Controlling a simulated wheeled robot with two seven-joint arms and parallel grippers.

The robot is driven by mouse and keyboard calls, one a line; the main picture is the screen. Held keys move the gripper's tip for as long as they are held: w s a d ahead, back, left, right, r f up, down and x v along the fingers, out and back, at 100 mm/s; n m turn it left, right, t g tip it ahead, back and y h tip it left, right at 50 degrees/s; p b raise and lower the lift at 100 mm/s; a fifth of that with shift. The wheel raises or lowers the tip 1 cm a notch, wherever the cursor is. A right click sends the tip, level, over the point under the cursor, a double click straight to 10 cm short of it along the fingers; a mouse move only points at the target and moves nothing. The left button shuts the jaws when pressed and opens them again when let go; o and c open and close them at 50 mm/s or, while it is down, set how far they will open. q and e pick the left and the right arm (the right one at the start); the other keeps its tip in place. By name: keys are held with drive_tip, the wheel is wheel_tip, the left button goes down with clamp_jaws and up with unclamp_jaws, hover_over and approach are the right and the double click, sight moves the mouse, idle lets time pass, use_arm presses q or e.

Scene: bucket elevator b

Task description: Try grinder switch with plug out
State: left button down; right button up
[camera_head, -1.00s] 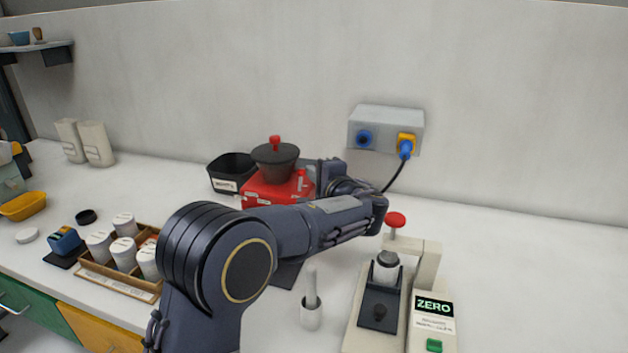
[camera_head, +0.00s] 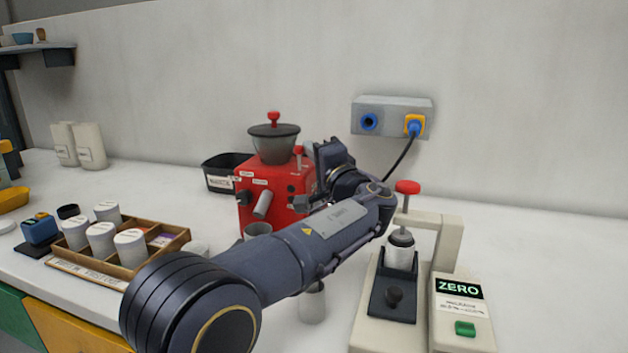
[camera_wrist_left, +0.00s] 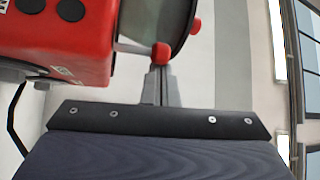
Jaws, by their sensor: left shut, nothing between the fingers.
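The red grinder (camera_head: 262,190) with its dark hopper stands on the counter, left of my left gripper (camera_head: 313,190). A small red-knobbed lever (camera_head: 298,153) rises at its right side. In the wrist view the grinder body (camera_wrist_left: 70,40) is at upper left, and a red knob (camera_wrist_left: 161,54) shows right at the tips of my left gripper (camera_wrist_left: 160,76). The fingers are shut and empty; whether they touch the knob, I cannot tell. A blue plug (camera_head: 415,128) with a black cable sits at the yellow fitting of the wall box (camera_head: 392,108). My right gripper is not in view.
A beige device with a ZERO display (camera_head: 459,288) stands at right, its red knob (camera_head: 407,187) close to my forearm. A black bin (camera_head: 222,173) is behind the grinder. A wooden tray (camera_head: 160,258) of white jars is at left. The counter at far right is clear.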

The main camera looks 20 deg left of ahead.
use_arm(q)
drive_tip(key=s+d+r+n, duration=0.1)
drive_tip(key=s+d+r, duration=0.3)
drive_tip(key=s+r, duration=0.9)
drive_tip(key=shift+s+y, duration=0.4)
drive_tip(key=shift+s, duration=0.05)
use_arm(e)
drive_tip(key=shift+f, duration=0.55)
